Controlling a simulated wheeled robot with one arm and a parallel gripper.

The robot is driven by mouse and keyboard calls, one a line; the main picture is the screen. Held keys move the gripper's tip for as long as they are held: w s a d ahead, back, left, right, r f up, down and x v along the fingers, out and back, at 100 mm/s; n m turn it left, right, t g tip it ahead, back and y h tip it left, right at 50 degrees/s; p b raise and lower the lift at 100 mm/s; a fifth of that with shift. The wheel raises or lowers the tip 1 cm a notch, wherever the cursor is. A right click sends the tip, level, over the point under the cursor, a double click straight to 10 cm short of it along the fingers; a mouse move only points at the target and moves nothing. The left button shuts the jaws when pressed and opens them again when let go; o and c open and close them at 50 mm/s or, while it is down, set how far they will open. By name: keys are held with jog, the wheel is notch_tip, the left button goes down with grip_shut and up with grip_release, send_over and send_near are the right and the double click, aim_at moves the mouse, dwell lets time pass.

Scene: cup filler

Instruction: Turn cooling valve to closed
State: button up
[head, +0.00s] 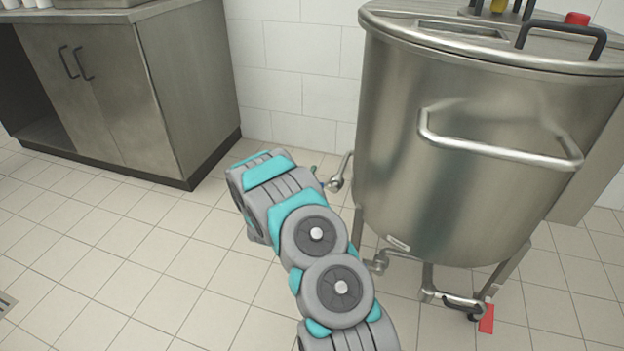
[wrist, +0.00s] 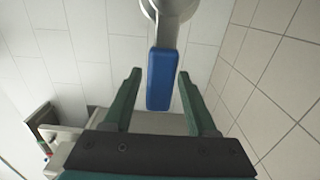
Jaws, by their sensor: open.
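A blue valve lever (wrist: 161,80) hangs from a pale metal fitting (wrist: 170,12) in the wrist view, which I take to be the cooling valve. My gripper (wrist: 158,74) is open, with one dark green finger on each side of the lever. Gaps show between the lever and both fingers, so it is not gripped. In the head view my arm hides the lever and most of the gripper. A small metal pipe elbow (head: 337,180) shows on the kettle's left side, just beyond the arm's end.
A large steel kettle (head: 455,150) stands at the right, with a bar handle (head: 500,152) on its front. A red lever (head: 487,318) sits at its bottom outlet. A steel cabinet (head: 115,100) stands at the back left. Tiled floor (head: 130,245) at the left is clear.

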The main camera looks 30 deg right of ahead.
jog(key=v, duration=0.7)
jog(key=shift+s+a+b, duration=0.25)
jog(key=shift+a+b, duration=0.1)
